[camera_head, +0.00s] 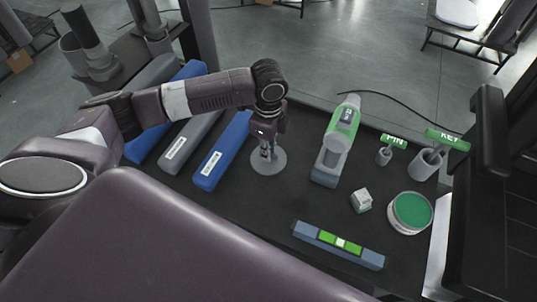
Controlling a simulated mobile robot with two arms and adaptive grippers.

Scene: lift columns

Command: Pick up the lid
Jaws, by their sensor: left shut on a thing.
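A grey round disc (279,168), which looks like the lid, is under my left gripper on the dark work surface (240,200). My left gripper (266,152) points down over the middle of the disc and is shut on it. The grip point is partly hidden by the fingers. I cannot tell whether the disc touches the surface or is slightly above it. My right gripper is not in view.
Blue and grey long cases (223,152) lie left of the disc. A grey-green device (336,145) stands to its right. Farther right are a small white box (361,200), a round green-topped tub (411,211) and green-tagged holders (427,162). A blue-green bar (338,244) lies in front.

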